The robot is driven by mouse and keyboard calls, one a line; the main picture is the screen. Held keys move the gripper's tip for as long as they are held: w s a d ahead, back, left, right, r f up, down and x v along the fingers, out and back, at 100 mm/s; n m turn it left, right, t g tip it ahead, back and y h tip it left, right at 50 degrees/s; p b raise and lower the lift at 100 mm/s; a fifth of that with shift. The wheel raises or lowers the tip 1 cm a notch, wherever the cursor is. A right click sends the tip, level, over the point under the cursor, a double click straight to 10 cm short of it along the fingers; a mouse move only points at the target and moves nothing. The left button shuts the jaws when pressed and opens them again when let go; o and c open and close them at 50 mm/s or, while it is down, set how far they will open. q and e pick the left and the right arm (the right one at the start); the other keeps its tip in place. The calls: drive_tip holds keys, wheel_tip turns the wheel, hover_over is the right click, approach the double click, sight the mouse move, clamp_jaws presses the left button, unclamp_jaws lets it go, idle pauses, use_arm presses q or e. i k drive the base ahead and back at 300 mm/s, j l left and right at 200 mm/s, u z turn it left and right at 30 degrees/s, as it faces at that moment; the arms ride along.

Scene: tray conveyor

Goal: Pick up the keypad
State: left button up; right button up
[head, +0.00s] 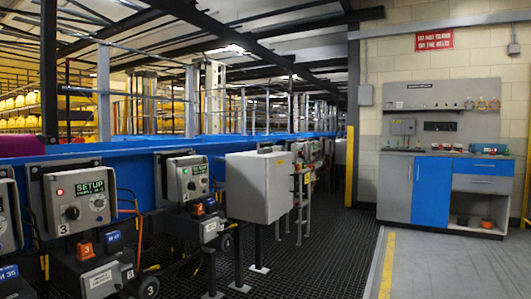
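I cannot make out a keypad for certain in the head view. A grey control box (85,197) with a green SETUP display, a red light and a black knob stands at the left. A similar grey control box (188,178) stands behind it. A workbench (425,191) with a blue door stands against the back wall at the right. Small items on its top are too small to tell. Neither of my grippers is in view.
A blue conveyor rail (135,148) runs from the left into the distance. A plain grey cabinet (259,186) on a post stands beside it. Dark grating (310,250) covers the aisle floor. The grey floor (450,265) before the workbench is clear, with a yellow line (387,265) along its edge.

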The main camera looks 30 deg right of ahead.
sight(264, 150)
drive_tip(key=i+l+z, duration=0.35)
drive_tip(key=i, duration=0.35)
drive_tip(key=i+l+z, duration=0.15)
drive_tip(key=i+l, duration=0.1)
drive_tip(key=i, duration=0.1)
